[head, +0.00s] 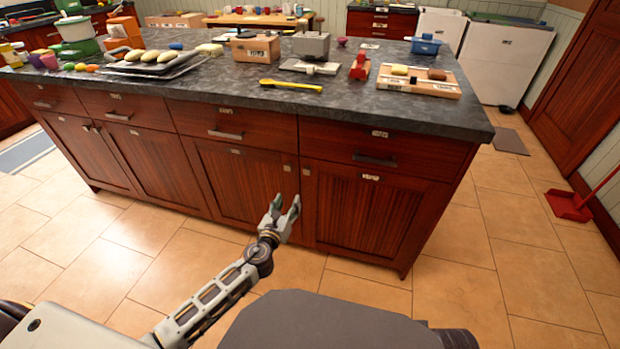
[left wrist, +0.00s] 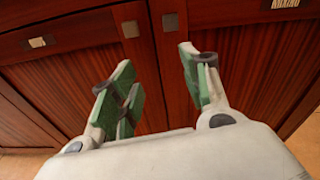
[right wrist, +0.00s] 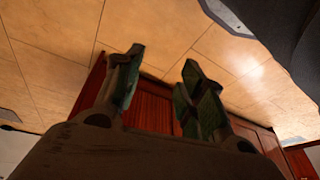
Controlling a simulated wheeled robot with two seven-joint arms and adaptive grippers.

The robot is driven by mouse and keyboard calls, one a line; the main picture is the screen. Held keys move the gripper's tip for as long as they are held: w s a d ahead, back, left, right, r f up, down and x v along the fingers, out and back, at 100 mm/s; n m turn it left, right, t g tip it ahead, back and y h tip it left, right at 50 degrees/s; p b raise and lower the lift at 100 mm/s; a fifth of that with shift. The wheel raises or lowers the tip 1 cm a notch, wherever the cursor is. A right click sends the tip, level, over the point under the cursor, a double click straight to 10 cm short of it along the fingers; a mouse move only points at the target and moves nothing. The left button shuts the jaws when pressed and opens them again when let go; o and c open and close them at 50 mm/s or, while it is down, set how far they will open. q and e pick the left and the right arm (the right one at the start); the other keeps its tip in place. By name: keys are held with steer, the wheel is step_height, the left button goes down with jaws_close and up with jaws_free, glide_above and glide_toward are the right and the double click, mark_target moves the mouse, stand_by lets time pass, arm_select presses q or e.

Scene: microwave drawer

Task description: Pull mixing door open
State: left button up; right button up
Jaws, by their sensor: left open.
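The mixing door (head: 372,217) is a dark red wood cabinet door at the right end of the island. Its label (head: 370,177) reads MIXING in the left wrist view (left wrist: 285,4). Its small square knob (head: 306,172) is at its upper left corner and also shows in the left wrist view (left wrist: 170,22). The door looks shut. My left gripper (head: 287,203) is open and empty in front of the seam between this door and its left neighbour. In the left wrist view its fingers (left wrist: 156,57) are apart, below the knobs. My right gripper (right wrist: 162,57) is open and empty.
The neighbouring door (head: 238,188) has its own knob (head: 287,168), close beside the mixing knob. A drawer with a bar handle (head: 375,160) is above the mixing door. The countertop (head: 220,88) holds many items.

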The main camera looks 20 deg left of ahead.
arm_select(q)
steer(key=d+r+m, duration=0.1)
steer(key=r, duration=0.1)
steer(key=d+r+m+t+b, duration=0.1)
steer(key=shift+r, duration=0.35)
arm_select(e)
steer(key=v, duration=0.2)
steer(key=shift+d+r, duration=0.2)
steer(key=shift+r, duration=0.1)
arm_select(q)
steer(key=shift+w, duration=0.2)
glide_toward(306, 170)
steer(key=shift+w, duration=1.6)
steer(key=shift+w+b, duration=0.7)
steer(key=shift+w, duration=0.65)
steer(key=shift+w+b, duration=0.3)
steer(key=shift+w, duration=1)
steer(key=shift+w+d, duration=0.1)
steer(key=shift+w, duration=0.3)
arm_select(e)
steer(key=shift+t+y, duration=0.4)
steer(key=shift+y, duration=0.1)
steer(key=x, duration=0.4)
steer(key=shift+s+a, duration=0.2)
steer(key=shift+s, duration=0.15)
